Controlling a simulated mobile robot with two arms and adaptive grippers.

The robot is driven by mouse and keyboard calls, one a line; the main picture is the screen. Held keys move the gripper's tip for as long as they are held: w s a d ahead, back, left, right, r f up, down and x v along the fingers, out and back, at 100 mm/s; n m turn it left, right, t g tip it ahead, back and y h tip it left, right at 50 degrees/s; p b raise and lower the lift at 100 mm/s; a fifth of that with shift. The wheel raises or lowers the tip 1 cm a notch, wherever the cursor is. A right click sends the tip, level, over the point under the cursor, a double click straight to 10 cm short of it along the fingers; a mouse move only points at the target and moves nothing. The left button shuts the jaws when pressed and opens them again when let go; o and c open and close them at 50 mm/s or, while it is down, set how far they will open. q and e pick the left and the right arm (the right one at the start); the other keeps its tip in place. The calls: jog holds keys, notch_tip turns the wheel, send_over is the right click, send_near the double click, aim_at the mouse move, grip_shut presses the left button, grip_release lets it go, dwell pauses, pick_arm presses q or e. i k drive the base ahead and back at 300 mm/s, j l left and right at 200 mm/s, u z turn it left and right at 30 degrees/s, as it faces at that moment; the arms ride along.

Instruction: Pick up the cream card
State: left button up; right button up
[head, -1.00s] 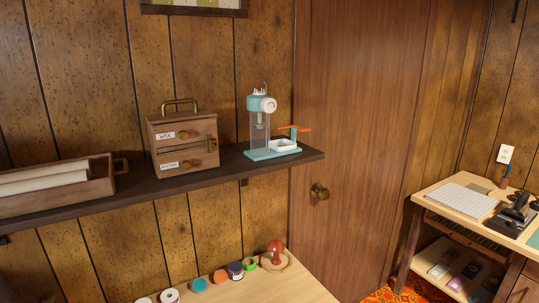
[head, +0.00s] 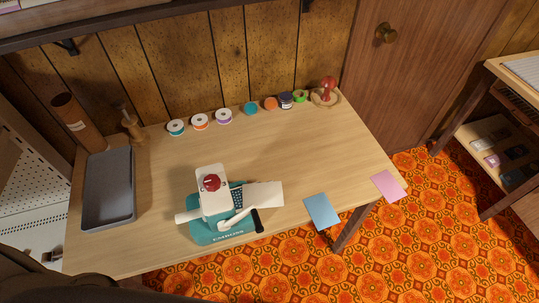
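A cream-white card (head: 266,195) lies at the right side of the teal and white embosser (head: 213,205), near the front edge of the wooden table. Its left end meets the embosser, and I cannot tell how far it reaches inside. The embosser has a red knob on top and a white lever with a black grip, which crosses in front near the card. A blue card (head: 322,211) and a pink card (head: 389,186) lie apart at the table's front right edge. Neither of my grippers shows in the head view.
A grey tray (head: 109,188) lies on the table's left. Several small tape rolls and jars line the back, with a red-handled stamp (head: 327,91) in a wooden dish at the right. The table's middle is clear. A dark shape fills the bottom left corner.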

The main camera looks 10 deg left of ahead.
aim_at(265, 194)
jog(key=k+j, duration=0.2)
jog(key=j, duration=0.2)
jog(key=k+j+z, duration=0.15)
jog(key=j, duration=0.25)
jog(key=k+j, duration=0.2)
jog(key=j, duration=0.15)
jog(key=k+j+z, duration=0.1)
jog(key=j, duration=0.3)
jog(key=k, duration=0.1)
